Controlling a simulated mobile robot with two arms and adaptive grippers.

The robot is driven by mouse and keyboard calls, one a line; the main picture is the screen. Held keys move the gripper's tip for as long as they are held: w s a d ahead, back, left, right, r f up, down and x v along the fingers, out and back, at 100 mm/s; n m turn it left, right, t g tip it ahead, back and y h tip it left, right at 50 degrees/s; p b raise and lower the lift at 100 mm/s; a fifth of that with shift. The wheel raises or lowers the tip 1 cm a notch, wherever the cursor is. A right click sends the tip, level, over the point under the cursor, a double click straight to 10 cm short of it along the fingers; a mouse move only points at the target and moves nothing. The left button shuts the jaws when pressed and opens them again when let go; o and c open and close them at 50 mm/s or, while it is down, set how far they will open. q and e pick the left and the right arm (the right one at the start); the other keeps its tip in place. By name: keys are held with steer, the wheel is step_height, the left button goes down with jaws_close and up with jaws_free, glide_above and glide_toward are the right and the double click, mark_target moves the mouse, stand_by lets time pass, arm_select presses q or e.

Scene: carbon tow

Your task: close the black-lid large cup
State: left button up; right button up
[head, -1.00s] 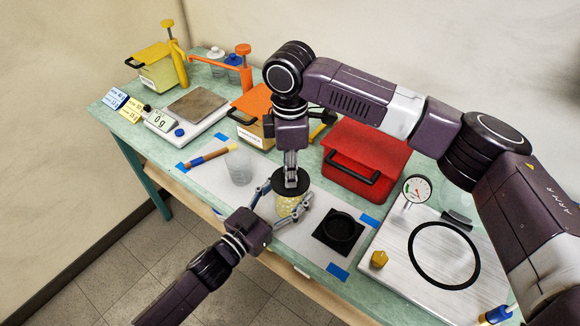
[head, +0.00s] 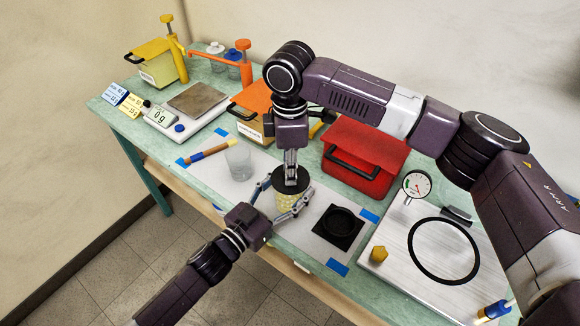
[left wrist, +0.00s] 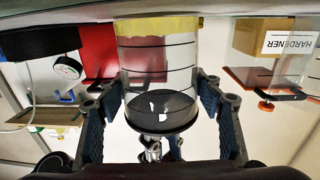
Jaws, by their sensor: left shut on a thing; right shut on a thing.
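The large cup (head: 292,201), clear with dark marking lines and yellowish content, stands on the white sheet. My left gripper (head: 280,207) is shut around its sides. In the left wrist view, which appears upside down, the cup (left wrist: 165,65) sits between the two fingers (left wrist: 163,105). The black lid (head: 290,180) is at the cup's mouth and also shows in the left wrist view (left wrist: 160,112). I cannot tell if it is fully seated. My right gripper (head: 290,165) points straight down from above and is shut on the lid.
A clear empty cup (head: 239,161) stands left of the large cup. A black square holder (head: 339,227) lies to its right. The red box (head: 364,160) is behind, with the scale (head: 186,107) at back left and a metal plate (head: 399,248) at right.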

steer(key=shift+f, duration=0.2)
steer(key=o, duration=0.8)
steer(key=shift+o, duration=0.2)
step_height(320, 180, up, 12)
arm_select(q)
steer(key=o, duration=1.8)
